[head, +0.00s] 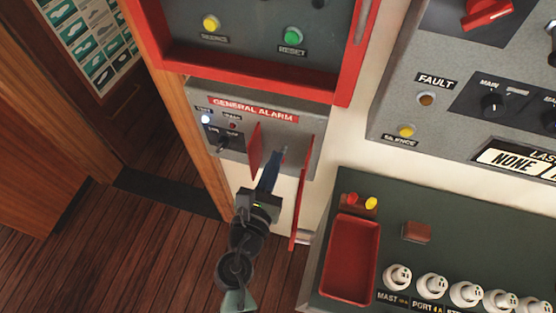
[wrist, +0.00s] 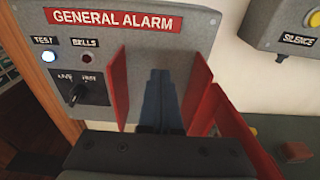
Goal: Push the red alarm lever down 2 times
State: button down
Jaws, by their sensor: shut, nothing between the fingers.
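The grey general alarm panel (head: 230,112) is on the wall under the red-framed cabinet and shows close up in the wrist view (wrist: 100,42). Two upright red plates stick out from it, a left plate (wrist: 133,85) and a right plate (wrist: 200,88). My gripper (head: 279,158) is shut and empty. Its dark fingers (wrist: 160,90) reach between the two plates toward the panel face. I cannot make out a separate red alarm lever; the space behind the fingers is hidden. Whether the fingertips touch anything there, I cannot tell.
A long red piece (head: 299,212) hangs at the panel's right side. The panel carries a lit test lamp (wrist: 48,57), a bells lamp (wrist: 87,58) and a black switch (wrist: 76,92). At right is a dark counter with a red tray (head: 334,292) and several white knobs.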

jog(key=v, duration=0.5)
jog(key=shift+s, duration=0.3)
jog(key=shift+a, duration=0.1)
dwell(0.6)
